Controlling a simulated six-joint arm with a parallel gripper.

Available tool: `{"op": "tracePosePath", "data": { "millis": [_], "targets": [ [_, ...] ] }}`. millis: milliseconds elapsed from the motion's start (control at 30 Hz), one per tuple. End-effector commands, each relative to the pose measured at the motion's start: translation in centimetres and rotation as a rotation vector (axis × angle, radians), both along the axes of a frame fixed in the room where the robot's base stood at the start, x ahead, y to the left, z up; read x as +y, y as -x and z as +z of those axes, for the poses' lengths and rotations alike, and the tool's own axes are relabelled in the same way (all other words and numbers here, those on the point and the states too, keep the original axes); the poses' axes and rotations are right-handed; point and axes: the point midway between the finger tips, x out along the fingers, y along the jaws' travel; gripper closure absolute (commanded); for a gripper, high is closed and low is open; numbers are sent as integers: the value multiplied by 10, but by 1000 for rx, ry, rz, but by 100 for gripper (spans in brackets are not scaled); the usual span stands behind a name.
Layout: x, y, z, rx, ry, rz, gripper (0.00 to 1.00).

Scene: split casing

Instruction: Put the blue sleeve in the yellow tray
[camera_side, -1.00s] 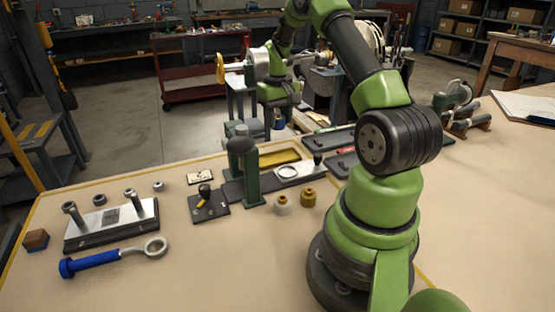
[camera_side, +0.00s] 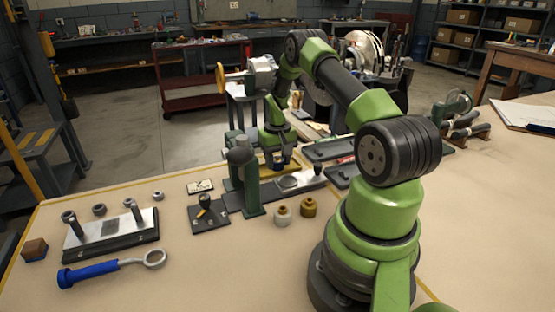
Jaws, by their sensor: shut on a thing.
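My gripper (camera_side: 279,161) is low over the yellow tray (camera_side: 292,168), behind the green post. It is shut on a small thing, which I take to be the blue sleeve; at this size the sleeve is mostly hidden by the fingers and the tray. I cannot tell whether it touches the tray floor. The tray shows only in part, around the gripper and the post.
A green post (camera_side: 243,180) stands close in front of the tray. A dark plate with a ring (camera_side: 289,182) and two small knobs (camera_side: 283,214) are nearby. A blue-handled ring tool (camera_side: 110,270) and a bolted block (camera_side: 112,233) lie left. The front middle is clear.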

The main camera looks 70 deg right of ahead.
Motion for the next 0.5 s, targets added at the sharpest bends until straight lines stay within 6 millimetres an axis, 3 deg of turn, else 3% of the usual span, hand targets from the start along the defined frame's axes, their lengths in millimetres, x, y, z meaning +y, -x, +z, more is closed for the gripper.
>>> {"op": "tracePosePath", "data": {
  "millis": [200,233,300,333,500],
  "targets": [
    [0,0,-3,1,-1,0,90],
    [0,0,-3,1,-1,0,56],
    [0,0,-3,1,-1,0,40],
    [0,0,-3,1,-1,0,35],
    [0,0,-2,1,-1,0,35]
  ]
}}
